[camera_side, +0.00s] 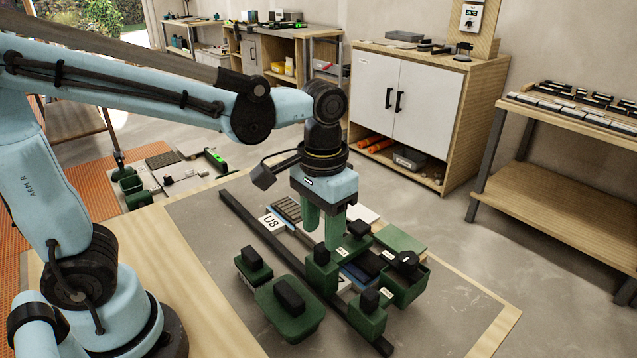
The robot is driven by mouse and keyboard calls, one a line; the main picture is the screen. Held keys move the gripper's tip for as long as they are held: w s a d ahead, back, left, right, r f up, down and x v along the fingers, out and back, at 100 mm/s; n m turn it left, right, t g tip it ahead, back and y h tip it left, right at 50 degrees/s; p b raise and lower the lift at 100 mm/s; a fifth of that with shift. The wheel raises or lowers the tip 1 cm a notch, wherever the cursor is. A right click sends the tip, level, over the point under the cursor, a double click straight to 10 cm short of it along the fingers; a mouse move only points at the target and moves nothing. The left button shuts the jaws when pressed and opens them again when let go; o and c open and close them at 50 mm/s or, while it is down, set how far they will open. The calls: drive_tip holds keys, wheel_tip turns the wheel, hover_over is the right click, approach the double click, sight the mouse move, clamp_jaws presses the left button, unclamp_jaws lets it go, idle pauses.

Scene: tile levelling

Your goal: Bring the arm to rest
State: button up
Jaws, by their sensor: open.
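My light blue arm reaches in from the left, and my gripper (322,236) hangs pointing down over the grey work surface. Its two green fingers are apart, and I see nothing held between them. The fingertips are just behind and above a group of green blocks with black knobs, close to the nearest green block (321,272). Whether they touch it I cannot tell.
A black rail (258,234) runs diagonally across the grey board (205,215). Green knobbed pieces (290,312) stand in front, and a green box (408,290) stands to the right. A white card marked U8 (271,222) lies behind. A white cabinet (425,98) stands beyond.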

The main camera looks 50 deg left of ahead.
drive_tip(key=shift+r, duration=1.3)
drive_tip(key=s+a+f+t, duration=0.1)
drive_tip(key=s+a+t, duration=0.1)
drive_tip(key=a+t, duration=0.5)
drive_tip(key=shift+a+f, duration=0.3)
drive_tip(key=shift+f, duration=0.1)
